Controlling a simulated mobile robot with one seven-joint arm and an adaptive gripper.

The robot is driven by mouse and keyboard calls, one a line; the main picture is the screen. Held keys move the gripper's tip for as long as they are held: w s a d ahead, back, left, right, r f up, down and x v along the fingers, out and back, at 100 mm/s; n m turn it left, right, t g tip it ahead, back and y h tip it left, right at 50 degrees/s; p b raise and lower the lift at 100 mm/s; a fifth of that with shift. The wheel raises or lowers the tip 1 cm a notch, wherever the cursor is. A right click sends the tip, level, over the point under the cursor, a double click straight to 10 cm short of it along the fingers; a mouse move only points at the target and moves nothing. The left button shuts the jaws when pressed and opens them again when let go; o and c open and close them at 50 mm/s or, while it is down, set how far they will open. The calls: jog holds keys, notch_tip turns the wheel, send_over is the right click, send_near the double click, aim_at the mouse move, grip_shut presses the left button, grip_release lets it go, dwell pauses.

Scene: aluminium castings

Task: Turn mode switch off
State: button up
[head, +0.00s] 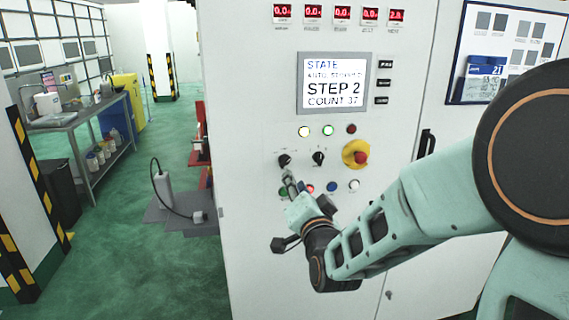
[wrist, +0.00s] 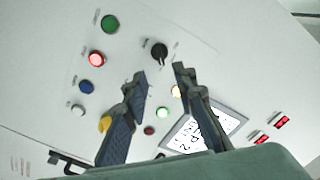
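Two black rotary switches sit on the white panel, a left one (head: 284,160) and a right one (head: 319,158). Their labels are too small to read, so I cannot tell which is the mode switch. My gripper (head: 291,184) is just below the left switch in the head view, in front of the lower button row. In the wrist view my gripper (wrist: 160,75) has its two fingers apart with nothing between them. The left switch (wrist: 159,53) shows just beyond the fingertips, apart from them. The right switch seems hidden behind a finger there.
Close by are a yellow-based red emergency stop (head: 357,155), a green button (wrist: 110,24), a lit red button (wrist: 96,58), a blue button (wrist: 86,86) and a white one (wrist: 78,110). A display (head: 334,83) reads STEP 2. A door handle (head: 426,143) stands right.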

aim_at(286, 163)
jog(key=p+x, duration=0.2)
jog(key=x, duration=0.8)
jog(key=shift+w+f, duration=0.1)
jog(key=shift+w, duration=0.25)
jog(key=shift+c, duration=0.5)
grip_shut()
